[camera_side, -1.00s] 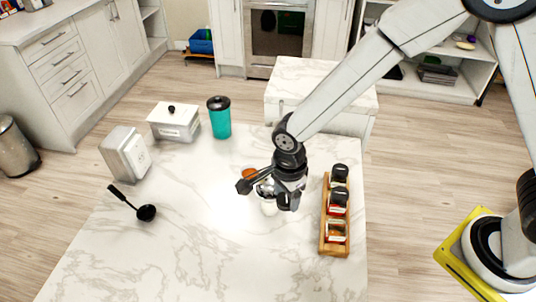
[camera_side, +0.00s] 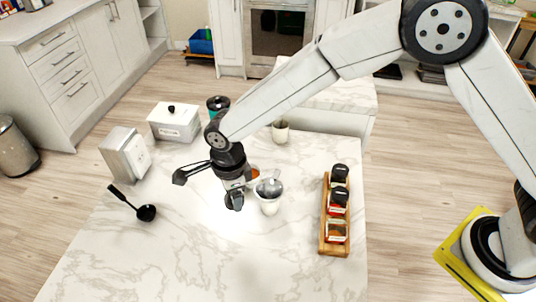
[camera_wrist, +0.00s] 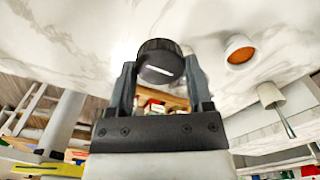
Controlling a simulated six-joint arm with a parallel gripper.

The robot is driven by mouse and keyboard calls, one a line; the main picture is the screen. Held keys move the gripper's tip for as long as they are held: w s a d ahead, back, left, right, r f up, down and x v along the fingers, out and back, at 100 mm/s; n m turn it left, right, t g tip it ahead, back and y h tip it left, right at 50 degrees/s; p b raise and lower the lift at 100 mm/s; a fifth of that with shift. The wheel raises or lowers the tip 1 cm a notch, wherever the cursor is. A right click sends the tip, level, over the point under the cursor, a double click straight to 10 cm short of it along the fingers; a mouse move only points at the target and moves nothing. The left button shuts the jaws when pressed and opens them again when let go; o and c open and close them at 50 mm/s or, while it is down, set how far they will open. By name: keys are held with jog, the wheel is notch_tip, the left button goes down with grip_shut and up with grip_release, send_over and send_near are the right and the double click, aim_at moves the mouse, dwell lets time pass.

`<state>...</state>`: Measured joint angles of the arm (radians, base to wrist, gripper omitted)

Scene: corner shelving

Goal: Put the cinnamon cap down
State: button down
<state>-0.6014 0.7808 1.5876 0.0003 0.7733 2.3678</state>
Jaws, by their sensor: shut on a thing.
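The cinnamon cap (camera_wrist: 158,62) is a round black lid with ribbed sides and a short white line on its face. It sits between the two fingers of my gripper (camera_wrist: 161,82), which is shut on it. In the side view, my gripper (camera_side: 234,198) is over the middle of the white marble table (camera_side: 190,258), left of a white cup. The cap is small and dark at the fingertips there, and I cannot tell whether it touches the table. The wooden spice rack (camera_side: 325,240) stands to the right. Its front jar (camera_side: 337,232) shows no black cap.
The white cup (camera_side: 269,206) with a grey thing on top stands close right of my gripper. Another cup (camera_side: 280,132) stands at the back. A black ladle (camera_side: 146,212) lies left. The front table area is clear.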

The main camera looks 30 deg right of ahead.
jog(key=w+a+f, duration=0.4)
jog(key=w, duration=0.3)
send_over(196, 211)
jog(key=shift+s+f, duration=0.1)
jog(key=shift+f, duration=2.55)
jog(key=shift+f, duration=0.15)
jog(key=shift+f, duration=1.65)
jog(key=shift+f, duration=0.15)
grip_release()
